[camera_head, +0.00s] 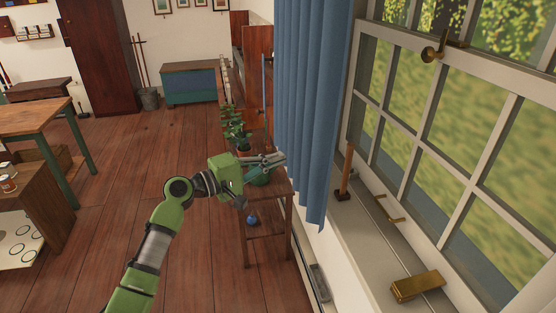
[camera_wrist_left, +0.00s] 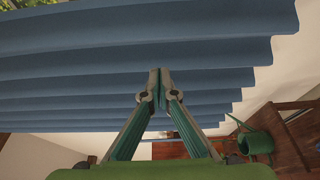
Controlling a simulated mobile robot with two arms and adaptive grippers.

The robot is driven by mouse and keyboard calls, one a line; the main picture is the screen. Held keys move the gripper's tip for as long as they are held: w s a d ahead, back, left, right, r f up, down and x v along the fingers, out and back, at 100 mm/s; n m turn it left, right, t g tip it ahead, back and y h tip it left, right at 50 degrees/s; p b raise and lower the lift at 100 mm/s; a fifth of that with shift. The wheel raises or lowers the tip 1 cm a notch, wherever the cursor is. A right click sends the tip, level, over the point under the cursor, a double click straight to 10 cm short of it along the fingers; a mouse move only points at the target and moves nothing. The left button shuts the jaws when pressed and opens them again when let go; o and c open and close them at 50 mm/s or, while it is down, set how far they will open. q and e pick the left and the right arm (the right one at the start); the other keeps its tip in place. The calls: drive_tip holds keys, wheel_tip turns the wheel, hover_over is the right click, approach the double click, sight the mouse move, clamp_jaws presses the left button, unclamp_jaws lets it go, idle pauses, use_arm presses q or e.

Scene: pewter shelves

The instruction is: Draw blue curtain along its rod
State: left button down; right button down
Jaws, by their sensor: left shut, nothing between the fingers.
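The blue curtain (camera_head: 308,95) hangs in vertical folds at the left side of the window; its top and the rod are out of view. In the left wrist view the curtain (camera_wrist_left: 70,75) lies sideways across the picture, close beyond the fingers. My left gripper (camera_head: 282,159) reaches in at the curtain's left edge, in its lower half. Its fingertips (camera_wrist_left: 160,78) are shut together with no cloth seen between them. I cannot tell whether they touch the curtain. My right gripper is not in view.
A wooden plant stand (camera_head: 266,219) is just below my left gripper, with potted plants (camera_head: 236,130) behind it. A green watering can (camera_wrist_left: 255,142) shows in the left wrist view. A brass block (camera_head: 418,286) lies on the windowsill.

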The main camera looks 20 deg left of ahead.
sight(311, 146)
use_arm(q)
drive_tip(key=p+x, duration=0.1)
drive_tip(key=x, duration=0.7)
drive_tip(key=shift+w+d+r+p, duration=0.15)
drive_tip(key=shift+w+p, duration=0.1)
drive_tip(key=shift+p, duration=0.15)
drive_tip(key=s+p, duration=0.1)
drive_tip(key=s+d+p, duration=0.1)
drive_tip(key=shift+s+d, duration=0.3)
drive_tip(key=shift+s, duration=0.1)
drive_tip(key=shift+s+d+f, duration=0.25)
drive_tip(key=shift+s, duration=0.1)
